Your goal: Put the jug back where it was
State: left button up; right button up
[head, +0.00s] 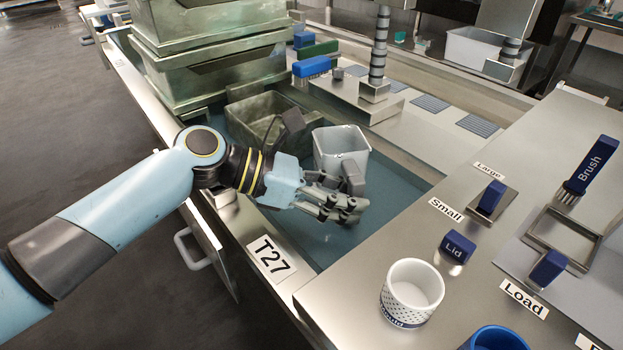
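A pale grey, square-mouthed jug (340,143) is in the sunken blue-floored basin in the middle of the head view. Its dark grey handle (353,178) faces the near side. My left gripper (345,206) reaches in from the left, just in front of the jug, with its fingers at the lower end of the handle. The fingers overlap one another in the picture, so I cannot tell whether they are closed on the handle. The jug looks upright; its base is partly hidden behind the gripper. My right gripper is not in view.
A metal mould (262,125) with a dark handle stands left of the jug, beside stacked metal tubs (215,75). The steel worktop (480,235) on the right holds a white perforated mould (412,292), blue-handled tools and labels. The basin edge bears a T27 label (270,258).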

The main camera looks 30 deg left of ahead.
pick_arm(q)
jog(key=p+v, duration=0.1)
jog(key=v, duration=0.7)
jog(key=shift+p, duration=0.35)
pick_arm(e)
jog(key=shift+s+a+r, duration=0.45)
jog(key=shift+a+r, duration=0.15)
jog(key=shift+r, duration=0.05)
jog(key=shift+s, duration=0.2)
